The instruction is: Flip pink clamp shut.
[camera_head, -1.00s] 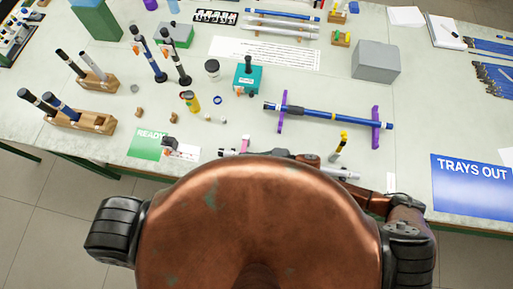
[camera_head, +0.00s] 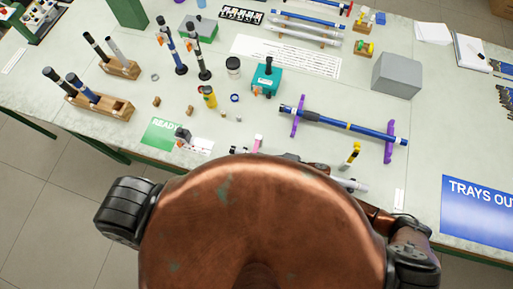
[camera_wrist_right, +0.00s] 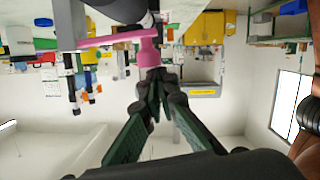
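The pink clamp (camera_head: 257,143) is at the table's near edge in the head view, just beyond my round copper body, with its pink part standing up. It also shows in the right wrist view (camera_wrist_right: 118,39) as a long pink bar with a short tab. A silver rod (camera_head: 352,184) lies there, mostly hidden by my body. My right gripper (camera_wrist_right: 160,85) has its dark green fingers converged, tips close together at the end of the pink tab. I cannot tell whether they pinch the tab or only touch it. My left gripper is not in view.
A yellow-and-black clamp (camera_head: 351,154) stands to the right of the pink one. A blue rod (camera_head: 345,125) rests on purple supports (camera_head: 389,142) behind. A teal box (camera_head: 266,77), a grey box (camera_head: 397,74) and wooden holders (camera_head: 100,104) stand farther off. A blue sign (camera_head: 478,210) lies at right.

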